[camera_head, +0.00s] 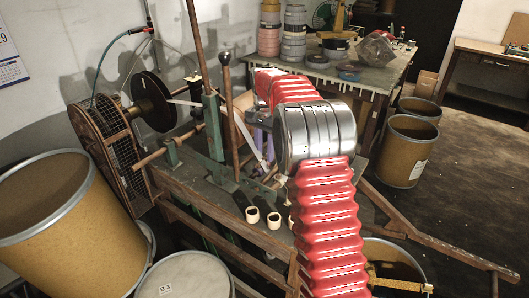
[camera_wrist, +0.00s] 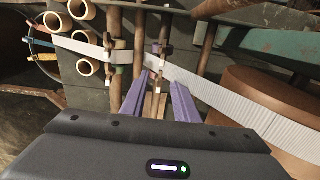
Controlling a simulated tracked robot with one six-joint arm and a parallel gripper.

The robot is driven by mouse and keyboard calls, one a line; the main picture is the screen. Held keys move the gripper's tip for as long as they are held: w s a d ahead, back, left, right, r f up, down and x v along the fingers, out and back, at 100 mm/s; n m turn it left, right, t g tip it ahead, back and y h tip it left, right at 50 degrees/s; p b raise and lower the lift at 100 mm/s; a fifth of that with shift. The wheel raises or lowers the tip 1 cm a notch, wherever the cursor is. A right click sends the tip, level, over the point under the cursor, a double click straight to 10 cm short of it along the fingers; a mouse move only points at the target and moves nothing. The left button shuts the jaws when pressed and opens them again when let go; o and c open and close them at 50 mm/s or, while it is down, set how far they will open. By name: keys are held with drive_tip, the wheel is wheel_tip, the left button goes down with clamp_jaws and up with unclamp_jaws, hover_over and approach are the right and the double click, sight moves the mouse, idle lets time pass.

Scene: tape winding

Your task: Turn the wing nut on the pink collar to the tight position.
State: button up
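My gripper (camera_wrist: 158,82) shows two purple fingers in the wrist view, spread apart with a gap between the tips. A narrow brown upright part with a small pale piece stands in the gap. It looks clear of both fingers, though contact is hard to judge. Small clamp-like fittings sit just beyond the tips, around thin rods. I cannot pick out the pink collar or its wing nut with certainty; they are too small or hidden. In the head view my red-sleeved arm and silver wrist cover most of the gripper and the area in front of it.
Pale tape (camera_wrist: 225,98) crosses diagonally just past the fingers to a brown roll (camera_wrist: 265,125) at right. Pale hollow tubes (camera_wrist: 88,67) lie at upper left. In the head view, a wooden lever (camera_head: 230,110) and a black disc (camera_head: 153,102) stand left of my arm.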

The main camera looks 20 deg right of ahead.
wheel_tip(320, 180, up, 14)
drive_tip(key=shift+f, duration=0.25)
idle(0.3)
idle(0.5)
wheel_tip(320, 180, down, 6)
drive_tip(key=s+n, duration=0.2)
drive_tip(key=n, duration=0.2)
drive_tip(key=s+a+n+t, duration=0.2)
drive_tip(key=s+a, duration=0.2)
drive_tip(key=s, duration=0.8)
drive_tip(key=s+a+r+n+t, duration=0.1)
drive_tip(key=s+a+n, duration=0.2)
drive_tip(key=s, duration=0.9)
drive_tip(key=s+a+r+n+t, duration=0.1)
drive_tip(key=s+a+n+t, duration=0.1)
drive_tip(key=s+a, duration=0.5)
drive_tip(key=s, duration=0.5)
drive_tip(key=shift+s+t, duration=0.15)
drive_tip(key=shift+t, duration=0.15)
